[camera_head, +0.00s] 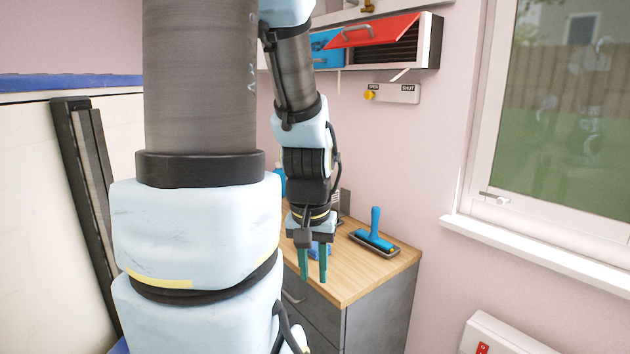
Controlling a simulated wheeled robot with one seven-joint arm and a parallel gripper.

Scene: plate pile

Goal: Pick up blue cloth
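My gripper (313,266) hangs fingers-down in front of the wooden-topped cabinet. Its two teal fingers are apart, and nothing is visibly clamped between their tips. A small blue thing (317,248), possibly the blue cloth, shows behind and between the fingers, seemingly on the cabinet top. It is mostly hidden by my gripper, so its shape and whether it touches the fingers cannot be told.
The wooden-topped cabinet (375,275) stands against the pink wall. A wall unit with a raised red flap (375,32) hangs above. A window sill (540,252) juts out at right.

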